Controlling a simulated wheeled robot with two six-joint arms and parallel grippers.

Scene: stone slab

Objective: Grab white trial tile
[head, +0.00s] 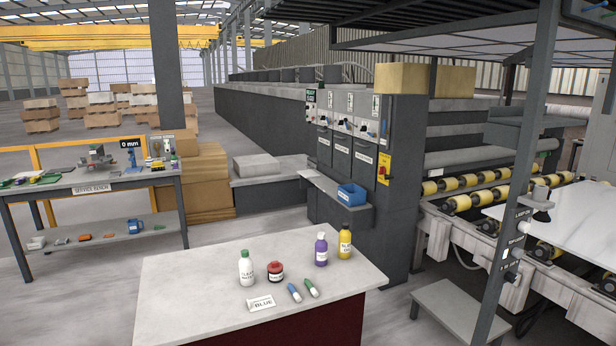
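No piece that I can clearly tell as a white trial tile shows in the head view. A small white card reading "BLUE" (261,303) lies near the front of the pale stone-topped table (190,290). A large white slab (565,226) lies at the right on the roller line. Neither of my grippers is in view.
On the table stand a white bottle (246,270), a red jar (275,272), a purple bottle (321,250) and a yellow bottle (345,243). Two capped tubes (303,291) lie in front. The table's left part is clear. A service bench (90,190) stands left; a grey post (515,180) right.

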